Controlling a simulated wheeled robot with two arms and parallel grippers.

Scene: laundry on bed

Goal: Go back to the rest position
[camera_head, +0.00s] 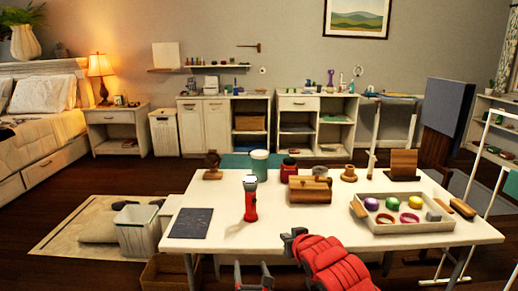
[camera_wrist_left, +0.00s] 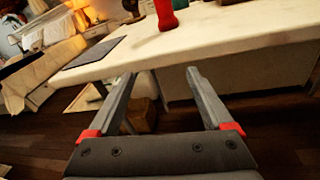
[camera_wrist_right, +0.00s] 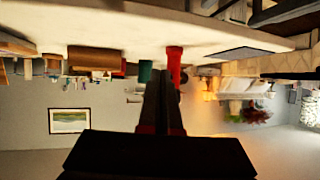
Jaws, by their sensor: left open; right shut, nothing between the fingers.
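My left gripper (camera_head: 252,268) is at the bottom middle of the head view, in front of the table's near edge. In the left wrist view its fingers (camera_wrist_left: 148,76) are spread with nothing between them, below the table edge. My right gripper (camera_head: 293,238) is just to the right of it, at the table's near edge, with my red arm link behind it. In the upside-down right wrist view its fingers (camera_wrist_right: 160,76) are together and empty. The right fingertips appear close to a red flashlight in that view, but the head view shows them apart.
The white table (camera_head: 330,232) holds the red flashlight (camera_head: 250,203), a dark slate (camera_head: 191,223), a wooden box (camera_head: 310,190) and a tray (camera_head: 398,226) with colored rolls. A white bin (camera_head: 137,232) stands left of the table.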

